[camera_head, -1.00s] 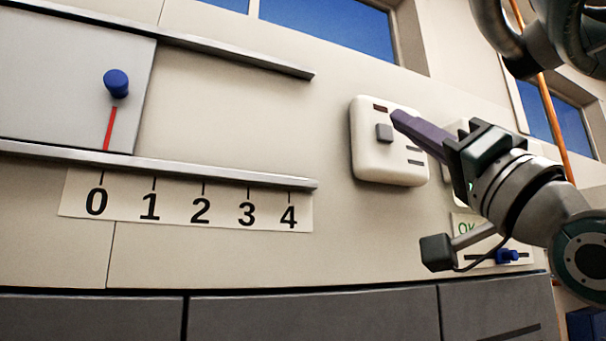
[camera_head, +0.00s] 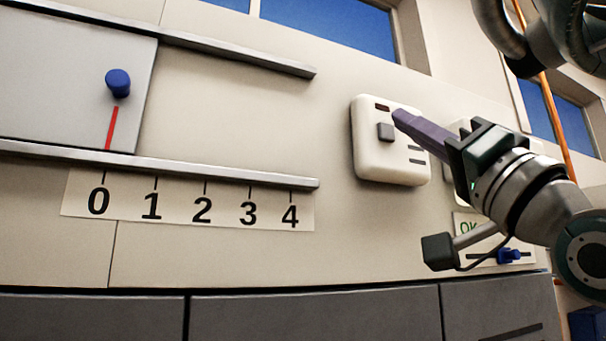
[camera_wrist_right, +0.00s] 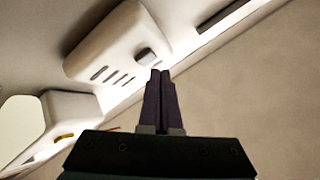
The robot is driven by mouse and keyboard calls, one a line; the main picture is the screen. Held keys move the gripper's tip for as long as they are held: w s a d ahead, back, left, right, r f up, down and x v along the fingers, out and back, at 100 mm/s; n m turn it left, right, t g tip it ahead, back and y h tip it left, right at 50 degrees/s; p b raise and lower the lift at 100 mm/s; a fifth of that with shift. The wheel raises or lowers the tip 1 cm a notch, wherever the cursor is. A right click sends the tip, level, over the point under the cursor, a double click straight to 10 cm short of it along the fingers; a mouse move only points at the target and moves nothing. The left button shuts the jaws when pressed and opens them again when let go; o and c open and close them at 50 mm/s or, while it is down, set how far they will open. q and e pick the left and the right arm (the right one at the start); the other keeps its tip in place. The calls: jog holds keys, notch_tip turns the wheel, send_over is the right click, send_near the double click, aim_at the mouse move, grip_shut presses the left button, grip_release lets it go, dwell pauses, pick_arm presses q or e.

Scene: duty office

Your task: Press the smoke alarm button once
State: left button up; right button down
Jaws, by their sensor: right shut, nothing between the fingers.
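The smoke alarm (camera_head: 375,165) is a white rounded box on the wall, right of centre in the head view. It has a grey square button (camera_head: 385,132), a small dark red window above it and dark slots. The alarm (camera_wrist_right: 108,50) and its button (camera_wrist_right: 146,57) also show at the top of the right wrist view. My right gripper (camera_head: 398,117) is shut and empty, its purple fingers pointing at the alarm. The fingertips (camera_wrist_right: 160,74) appear just beside the button; I cannot tell whether they touch the alarm. My left gripper is not in view.
A sliding panel with a blue knob (camera_head: 118,82) sits between rails at left, above a 0 to 4 scale (camera_head: 190,200). Dark cabinets run below.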

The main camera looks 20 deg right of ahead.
jog(key=shift+w, duration=0.15)
jog(key=shift+w, duration=0.3)
jog(key=shift+w, duration=0.4)
dwell(0.8)
jog(key=shift+s, duration=0.85)
